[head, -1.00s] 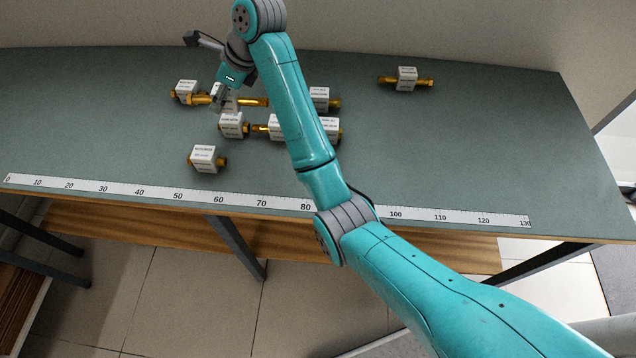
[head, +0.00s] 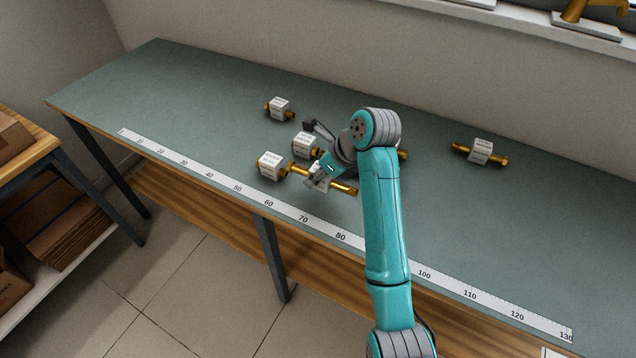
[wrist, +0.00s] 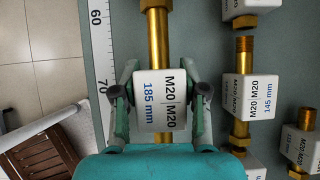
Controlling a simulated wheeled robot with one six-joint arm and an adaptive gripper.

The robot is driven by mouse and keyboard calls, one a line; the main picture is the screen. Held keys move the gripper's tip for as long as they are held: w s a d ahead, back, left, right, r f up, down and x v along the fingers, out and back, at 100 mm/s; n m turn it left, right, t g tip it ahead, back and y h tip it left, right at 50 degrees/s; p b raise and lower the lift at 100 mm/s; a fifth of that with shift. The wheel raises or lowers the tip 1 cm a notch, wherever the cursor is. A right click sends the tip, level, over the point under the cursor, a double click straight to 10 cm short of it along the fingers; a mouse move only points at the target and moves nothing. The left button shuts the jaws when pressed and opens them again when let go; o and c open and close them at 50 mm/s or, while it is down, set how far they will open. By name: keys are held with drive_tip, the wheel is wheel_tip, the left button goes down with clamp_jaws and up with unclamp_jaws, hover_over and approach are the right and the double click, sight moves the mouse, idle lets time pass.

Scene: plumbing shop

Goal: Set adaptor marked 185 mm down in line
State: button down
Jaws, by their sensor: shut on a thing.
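The adaptor marked 185 mm is a white block (wrist: 158,102) with a brass tube, printed M20 | M20. My gripper (wrist: 160,92) is shut on this block, one finger on each side. In the wrist view the tube runs roughly parallel to the printed ruler (wrist: 101,60). In the head view my gripper (head: 318,180) holds it near the front of the bench, its brass tube (head: 343,187) reaching out to the right. Just left stands a similar white-block adaptor (head: 271,166). I cannot tell whether the held adaptor touches the bench.
An adaptor marked 145 mm (wrist: 250,97) lies beside the held one, with others around it. More stand behind, at the back (head: 279,108), nearer (head: 304,146) and far right (head: 481,152); my arm hides some. The bench (head: 180,85) is clear at left.

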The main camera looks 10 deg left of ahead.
sight(331, 180)
drive_tip(key=shift+f, duration=1.8)
drive_tip(key=shift+f, duration=0.1)
drive_tip(key=c, duration=0.6)
unclamp_jaws()
drive_tip(key=shift+v, duration=3.85)
drive_tip(key=shift+a, duration=0.1)
